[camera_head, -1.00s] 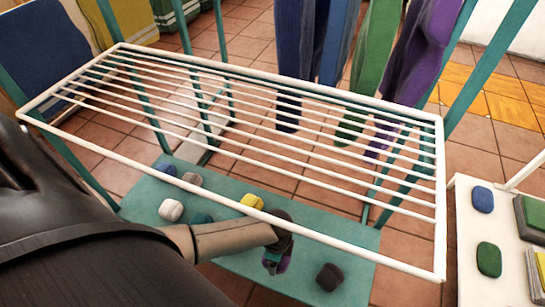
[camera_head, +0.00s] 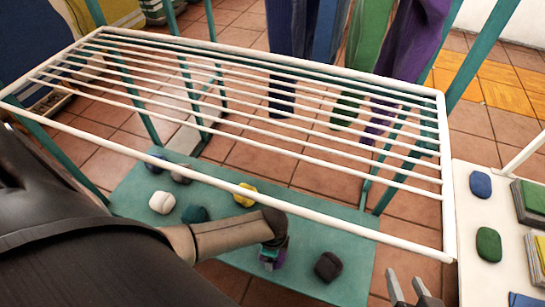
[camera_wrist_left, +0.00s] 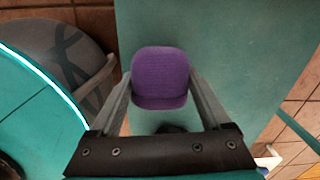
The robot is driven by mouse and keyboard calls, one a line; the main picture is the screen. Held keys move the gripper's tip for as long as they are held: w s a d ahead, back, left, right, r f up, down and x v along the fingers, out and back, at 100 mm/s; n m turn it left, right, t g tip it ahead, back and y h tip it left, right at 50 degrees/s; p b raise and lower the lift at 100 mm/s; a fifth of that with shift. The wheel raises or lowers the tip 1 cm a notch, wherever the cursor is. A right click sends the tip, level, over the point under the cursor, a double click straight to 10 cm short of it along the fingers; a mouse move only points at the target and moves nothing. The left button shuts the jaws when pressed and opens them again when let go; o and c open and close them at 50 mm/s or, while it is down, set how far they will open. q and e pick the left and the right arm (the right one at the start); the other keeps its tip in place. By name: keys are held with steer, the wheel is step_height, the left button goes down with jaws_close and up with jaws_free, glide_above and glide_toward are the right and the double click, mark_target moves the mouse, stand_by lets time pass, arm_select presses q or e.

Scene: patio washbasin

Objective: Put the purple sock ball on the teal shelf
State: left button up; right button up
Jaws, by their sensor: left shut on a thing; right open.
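The purple sock ball (camera_wrist_left: 160,77) is between the fingers of my left gripper (camera_wrist_left: 158,88), which is shut on it in the left wrist view. In the head view my left gripper (camera_head: 272,256) is over the teal shelf (camera_head: 335,232), partly hidden by its own arm. Only a little purple shows there. The teal shelf lies below the white wire rack and fills the background of the wrist view (camera_wrist_left: 220,30). I cannot tell whether the ball touches the shelf. My right gripper (camera_head: 412,290) is open and empty at the bottom edge, right of the shelf.
On the shelf lie yellow (camera_head: 246,195), white (camera_head: 162,202), dark teal (camera_head: 194,214) and dark maroon (camera_head: 328,266) balls, among several. The white rack (camera_head: 448,180) stands above it. A white table (camera_head: 475,215) with blue and green balls is at right.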

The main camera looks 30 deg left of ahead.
arm_select(q)
steer(key=shift+f+b, duration=0.45)
steer(key=shift+f, duration=0.5)
arm_select(e)
steer(key=shift+w+a+r+t+y, duration=0.25)
steer(key=shift+a+t+y, duration=0.1)
steer(key=shift+a+t, duration=0.3)
steer(key=shift+w+a+r+t+y, duration=0.15)
steer(key=shift+w+a+t+y, duration=0.15)
steer(key=shift+a+t, duration=0.3)
steer(key=shift+a, duration=0.1)
arm_select(q)
steer(key=shift+f, duration=0.2)
steer(key=o, duration=1.2)
steer(key=shift+c, duration=0.2)
arm_select(e)
steer(key=shift+a, duration=0.15)
arm_select(q)
steer(key=shift+r, duration=0.2)
